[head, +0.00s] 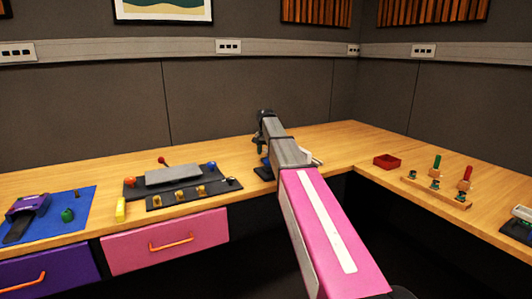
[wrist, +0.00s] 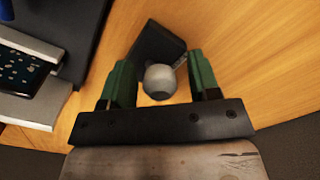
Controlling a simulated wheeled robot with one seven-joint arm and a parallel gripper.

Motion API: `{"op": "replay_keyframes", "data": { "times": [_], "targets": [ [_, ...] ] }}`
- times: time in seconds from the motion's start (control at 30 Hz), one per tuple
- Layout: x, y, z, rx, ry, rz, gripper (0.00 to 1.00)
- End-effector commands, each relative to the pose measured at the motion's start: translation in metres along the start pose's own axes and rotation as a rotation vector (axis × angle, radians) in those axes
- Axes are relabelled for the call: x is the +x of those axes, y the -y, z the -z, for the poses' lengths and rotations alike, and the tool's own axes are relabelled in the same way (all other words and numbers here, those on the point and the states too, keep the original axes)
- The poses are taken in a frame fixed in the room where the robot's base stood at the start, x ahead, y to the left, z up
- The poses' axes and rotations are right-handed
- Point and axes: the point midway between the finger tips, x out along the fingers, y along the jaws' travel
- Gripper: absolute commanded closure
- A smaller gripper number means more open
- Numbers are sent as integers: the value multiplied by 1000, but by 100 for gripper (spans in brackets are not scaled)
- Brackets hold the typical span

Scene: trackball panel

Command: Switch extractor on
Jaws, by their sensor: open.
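No label naming an extractor is readable in either view. In the wrist view a pale grey ball (wrist: 160,82) sits against a dark block (wrist: 157,45) on the wooden top. My gripper (wrist: 160,64) is open, with one green finger on each side of the ball; I cannot tell whether they touch it. In the head view a dark panel (head: 133,191) carries a grey slab (head: 173,175), a red-knobbed lever (head: 163,160), an orange ball (head: 130,182), a blue ball (head: 212,165) and yellow switches (head: 178,195). My arm hides part of the counter right of it.
A red tray (head: 387,161) and a wooden board with coloured handles (head: 436,190) stand on the right counter. A blue mat (head: 75,213) lies at left with a purple device (head: 28,206).

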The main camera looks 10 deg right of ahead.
Motion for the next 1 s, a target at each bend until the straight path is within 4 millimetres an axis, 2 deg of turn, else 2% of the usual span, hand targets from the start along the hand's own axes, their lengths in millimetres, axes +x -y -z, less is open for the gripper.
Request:
{"op": "replay_keyframes", "data": {
  "times": [0.17, 0.2, 0.33, 0.67, 1.0],
  "targets": [
    [0, 0, 0, 0, 0, 0, 44],
    [0, 0, 0, 0, 0, 0, 50],
    [0, 0, 0, 0, 0, 0, 93],
    [-1, -1, 1, 0, 18, 19, 92],
    [-4, -7, 9, 0, 156, 157, 92]
  ]
}}
